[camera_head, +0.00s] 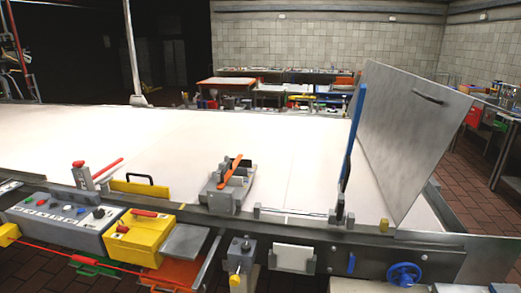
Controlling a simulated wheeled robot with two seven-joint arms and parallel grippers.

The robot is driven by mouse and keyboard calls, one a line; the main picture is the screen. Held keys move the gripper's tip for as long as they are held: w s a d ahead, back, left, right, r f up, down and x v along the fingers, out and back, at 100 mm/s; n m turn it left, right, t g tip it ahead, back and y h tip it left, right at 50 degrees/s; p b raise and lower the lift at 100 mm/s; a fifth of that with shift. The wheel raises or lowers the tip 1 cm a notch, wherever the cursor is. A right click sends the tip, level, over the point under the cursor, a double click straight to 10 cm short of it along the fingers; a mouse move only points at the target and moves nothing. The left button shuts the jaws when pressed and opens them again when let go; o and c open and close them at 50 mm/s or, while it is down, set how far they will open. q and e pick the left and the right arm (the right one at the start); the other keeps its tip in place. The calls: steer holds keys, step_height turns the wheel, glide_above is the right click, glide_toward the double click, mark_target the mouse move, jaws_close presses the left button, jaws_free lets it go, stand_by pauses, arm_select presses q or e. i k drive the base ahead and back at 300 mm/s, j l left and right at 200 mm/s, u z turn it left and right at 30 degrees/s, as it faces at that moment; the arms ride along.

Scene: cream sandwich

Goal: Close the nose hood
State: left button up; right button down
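The nose hood appears to be the large grey metal panel (400,140) at the right end of the white conveyor bed. It stands raised and tilted, with its lower corner near the front rail. A dark handle (428,98) is on its upper right part. A tall blue bar with a dark lower part (351,140) stands just left of the panel. The panel hides part of the bed behind it. Neither of my grippers is in view.
The long white bed (150,150) runs left from the panel. A control box (65,218), a yellow box (142,235), an orange-levered clamp (231,182) and a blue handwheel (404,274) line the front. A bench (505,115) stands at the right; tiled floor lies between.

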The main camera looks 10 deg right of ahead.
mark_target(408, 123)
steer(key=i+l+z, duration=0.2)
steer(key=i+z, duration=0.25)
steer(key=i+l+z, duration=0.1)
steer(key=i+z, duration=0.15)
steer(key=z, duration=0.15)
steer(key=i+j+z, duration=0.1)
steer(key=i+z, duration=0.35)
steer(key=k, duration=0.05)
